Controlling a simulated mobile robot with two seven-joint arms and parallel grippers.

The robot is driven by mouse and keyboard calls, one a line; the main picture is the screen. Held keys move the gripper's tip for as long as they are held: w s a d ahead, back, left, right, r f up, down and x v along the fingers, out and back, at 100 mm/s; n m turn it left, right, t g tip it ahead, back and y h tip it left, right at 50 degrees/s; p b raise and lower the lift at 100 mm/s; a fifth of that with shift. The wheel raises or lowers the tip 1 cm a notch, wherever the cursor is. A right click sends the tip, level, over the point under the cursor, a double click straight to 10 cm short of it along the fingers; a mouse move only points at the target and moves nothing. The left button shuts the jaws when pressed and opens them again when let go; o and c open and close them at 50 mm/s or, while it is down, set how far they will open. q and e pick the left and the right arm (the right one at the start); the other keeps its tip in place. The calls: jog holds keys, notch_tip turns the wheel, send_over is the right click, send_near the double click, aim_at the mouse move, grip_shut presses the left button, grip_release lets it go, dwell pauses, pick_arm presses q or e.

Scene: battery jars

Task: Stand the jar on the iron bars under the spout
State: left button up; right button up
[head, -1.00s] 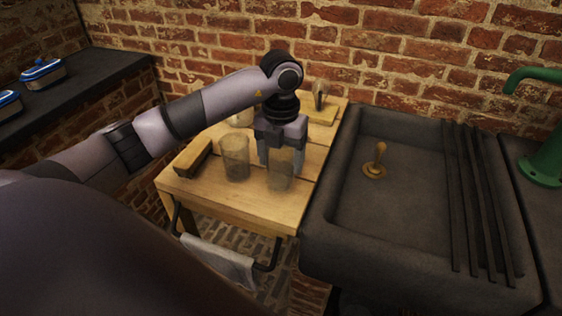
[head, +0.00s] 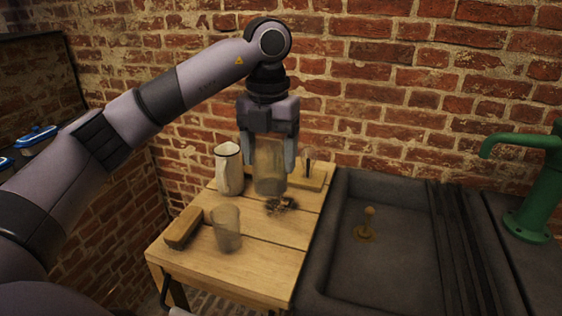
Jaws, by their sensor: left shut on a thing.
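My left gripper (head: 267,163) is shut on a clear glass jar (head: 269,172), one finger on either side. It holds the jar upright above the wooden table, left of the sink. The iron bars (head: 462,240) run front to back over the right part of the dark sink. The green pump's spout (head: 492,147) points left from the right side, higher than the bars. A second glass jar (head: 226,238) stands on the table, nearer to me. My right gripper is not in view.
A pale jug (head: 228,170) stands behind on the table (head: 262,262). A wooden block (head: 183,228) lies at its left edge. A small dark patch (head: 282,206) shows beneath the held jar. A wooden-handled plug (head: 368,220) stands in the sink (head: 345,275).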

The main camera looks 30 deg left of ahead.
pick_arm(q)
jog(key=shift+r, duration=0.25)
